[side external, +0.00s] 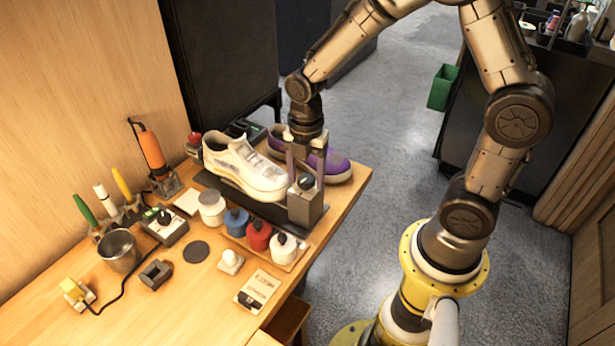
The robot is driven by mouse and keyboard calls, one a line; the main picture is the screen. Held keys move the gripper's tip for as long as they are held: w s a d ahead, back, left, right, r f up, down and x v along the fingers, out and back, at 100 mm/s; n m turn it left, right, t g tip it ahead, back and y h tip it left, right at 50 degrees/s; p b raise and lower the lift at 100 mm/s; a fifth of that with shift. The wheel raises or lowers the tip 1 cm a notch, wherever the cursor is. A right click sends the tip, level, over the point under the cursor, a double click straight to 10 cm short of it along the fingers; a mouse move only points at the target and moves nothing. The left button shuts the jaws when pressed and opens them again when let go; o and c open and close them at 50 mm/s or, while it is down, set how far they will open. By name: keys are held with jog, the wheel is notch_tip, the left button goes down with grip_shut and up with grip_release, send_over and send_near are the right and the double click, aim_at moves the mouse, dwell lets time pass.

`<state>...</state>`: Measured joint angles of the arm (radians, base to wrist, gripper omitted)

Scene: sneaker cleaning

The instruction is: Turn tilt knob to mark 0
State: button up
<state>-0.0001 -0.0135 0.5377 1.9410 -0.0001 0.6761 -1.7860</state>
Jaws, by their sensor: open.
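A dark round knob (306,183) sits on top of a grey metal block (304,208) at the toe end of the dark shoe stand (268,210); it appears to be the tilt knob. My gripper (306,178) points straight down over this block. Its two fingers are open, one on each side of the knob. I cannot tell whether they touch it. The mark and pointer are too small to read. A white sneaker (243,168) rests on the stand, just left of my gripper.
A purple shoe (325,165) lies behind my gripper. Blue (236,222), red (259,236) and white (283,247) pots stand in front of the stand. A small control box (165,226) with another knob is farther left. The table's right edge is close.

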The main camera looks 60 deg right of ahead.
jog(key=m, duration=1.1)
jog(key=shift+m, duration=0.4)
jog(key=m, duration=0.5)
jog(key=shift+m, duration=0.4)
jog(key=m, duration=0.6)
grip_shut()
jog(key=shift+n, duration=0.8)
grip_release()
